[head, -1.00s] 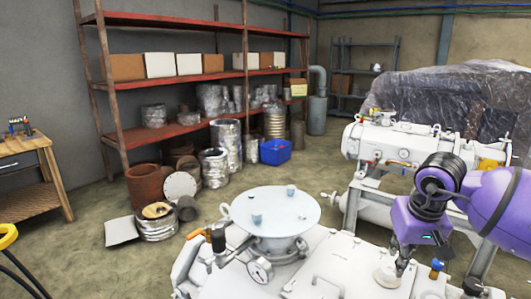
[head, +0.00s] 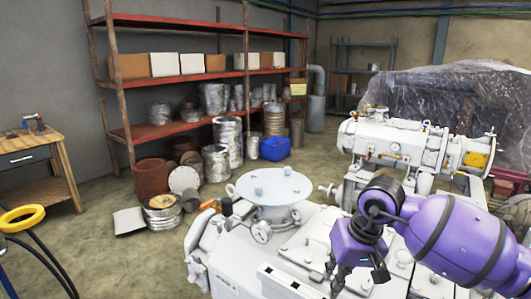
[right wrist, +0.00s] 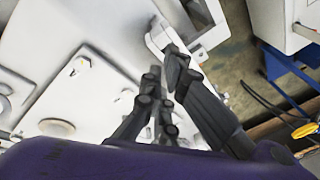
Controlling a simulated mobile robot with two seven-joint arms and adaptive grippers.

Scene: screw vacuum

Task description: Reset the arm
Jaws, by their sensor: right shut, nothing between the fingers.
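My right gripper (head: 333,268) hangs from the purple arm at the lower right of the head view, over the large white vacuum machine (head: 225,262). Its black fingers (right wrist: 170,85) fill the middle of the right wrist view. They are shut with nothing between them. A white bracket-like part (right wrist: 160,35) shows near the fingertips; I cannot tell whether they touch it. The machine has a round white lid (head: 275,186) and a pressure gauge (head: 261,231). My left gripper is not in view.
A white block with dark slots (head: 290,283) shows at the bottom of the head view. A second white machine (head: 400,142) stands behind. Red shelves (head: 190,83) with boxes and metal cans line the wall. A wooden table (head: 40,165) and a yellow ring (head: 22,218) with black cables are left.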

